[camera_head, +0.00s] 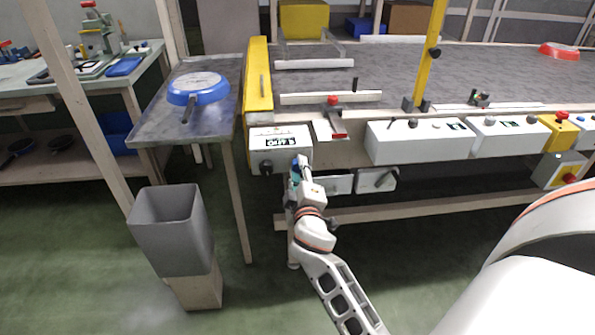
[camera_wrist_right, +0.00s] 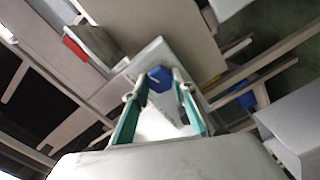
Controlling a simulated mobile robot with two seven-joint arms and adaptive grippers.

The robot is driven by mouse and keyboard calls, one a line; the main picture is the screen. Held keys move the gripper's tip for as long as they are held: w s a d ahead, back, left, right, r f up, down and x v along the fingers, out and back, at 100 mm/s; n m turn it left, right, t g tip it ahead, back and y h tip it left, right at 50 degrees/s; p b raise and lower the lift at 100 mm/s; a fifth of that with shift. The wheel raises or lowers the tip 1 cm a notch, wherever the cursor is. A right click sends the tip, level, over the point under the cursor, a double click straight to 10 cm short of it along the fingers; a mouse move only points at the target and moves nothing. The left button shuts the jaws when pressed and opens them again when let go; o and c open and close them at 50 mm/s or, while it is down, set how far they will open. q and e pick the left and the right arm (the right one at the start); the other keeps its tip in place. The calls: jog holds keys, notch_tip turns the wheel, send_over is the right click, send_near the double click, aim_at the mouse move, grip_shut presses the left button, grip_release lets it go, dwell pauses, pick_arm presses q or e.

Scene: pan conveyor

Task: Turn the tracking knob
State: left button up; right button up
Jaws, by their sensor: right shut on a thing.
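A blue knob (camera_wrist_right: 158,78) sits on a white control box, between the teal fingertips of my right gripper (camera_wrist_right: 159,88) in the wrist view. In the head view my right gripper (camera_head: 298,168) is at the lower right of the front of the white control box (camera_head: 262,139), which carries a dark display. It is shut on the blue knob, which its fingers mostly hide in the head view. A black knob (camera_head: 266,168) sits on the same box, to the left of the gripper. I cannot read which way the blue knob points. My left gripper is not in view.
The grey conveyor (camera_head: 400,75) runs behind the box, with a red pan (camera_head: 559,51) far right. A blue pan (camera_head: 198,89) lies on the side table (camera_head: 150,130). A grey bin (camera_head: 168,220) stands left of my arm. More control boxes (camera_head: 420,142) line the front.

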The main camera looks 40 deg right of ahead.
jog(key=shift+m, duration=0.4)
jog(key=o, duration=1.1)
jog(key=shift+r, duration=0.15)
notch_tip(320, 180, up, 10)
jog(key=shift+f, duration=0.1)
